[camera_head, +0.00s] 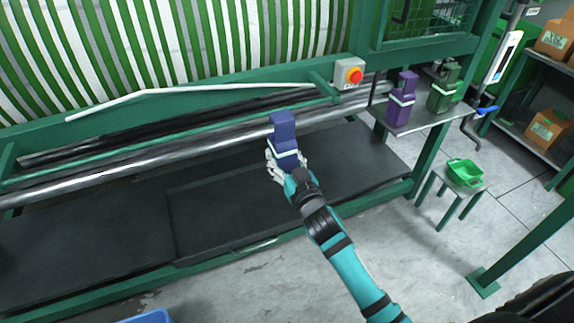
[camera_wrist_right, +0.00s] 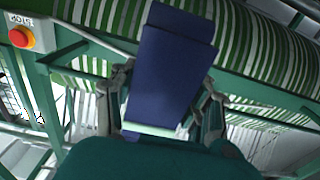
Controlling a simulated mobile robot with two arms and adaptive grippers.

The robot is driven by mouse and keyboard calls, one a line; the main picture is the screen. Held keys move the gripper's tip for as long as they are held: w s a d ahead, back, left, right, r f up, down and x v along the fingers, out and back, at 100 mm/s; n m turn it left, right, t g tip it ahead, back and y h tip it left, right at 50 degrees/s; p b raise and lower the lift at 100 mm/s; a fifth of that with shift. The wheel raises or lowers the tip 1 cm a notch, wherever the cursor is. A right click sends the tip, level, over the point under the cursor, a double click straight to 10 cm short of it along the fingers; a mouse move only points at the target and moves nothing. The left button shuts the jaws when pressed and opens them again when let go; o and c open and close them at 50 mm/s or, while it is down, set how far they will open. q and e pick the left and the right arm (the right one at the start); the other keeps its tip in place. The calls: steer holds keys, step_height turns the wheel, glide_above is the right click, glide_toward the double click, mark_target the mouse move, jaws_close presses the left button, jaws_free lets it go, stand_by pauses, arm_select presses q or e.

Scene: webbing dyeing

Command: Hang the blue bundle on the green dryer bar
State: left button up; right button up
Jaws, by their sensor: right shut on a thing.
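The blue bundle (camera_head: 283,130) is dark blue with a pale band around its lower part. My right gripper (camera_head: 284,160) is shut on it and holds it upright in front of the dryer's bars. The bundle fills the middle of the right wrist view (camera_wrist_right: 172,65), with a finger on each side of it. The thin green dryer bar (camera_head: 150,150) runs along the machine behind the silver roller (camera_head: 130,163). The bundle overlaps the bars in the head view; I cannot tell whether it touches them. My left gripper is not in view.
A side shelf (camera_head: 425,117) at the right holds a purple bundle (camera_head: 401,100) and a green bundle (camera_head: 443,90). A red button box (camera_head: 349,73) sits on the frame above the bars. A green basket (camera_head: 465,172) stands on a small stool. The dark lower platform (camera_head: 230,212) is clear.

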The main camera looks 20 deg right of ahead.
steer(key=w+f+b, duration=0.2)
steer(key=w+b, duration=0.3)
steer(key=w, duration=0.3)
steer(key=shift+w+a+f, duration=0.15)
steer(key=shift+w+f, duration=0.2)
steer(key=shift+f, duration=0.05)
stand_by(0.4)
steer(key=o, duration=1.4)
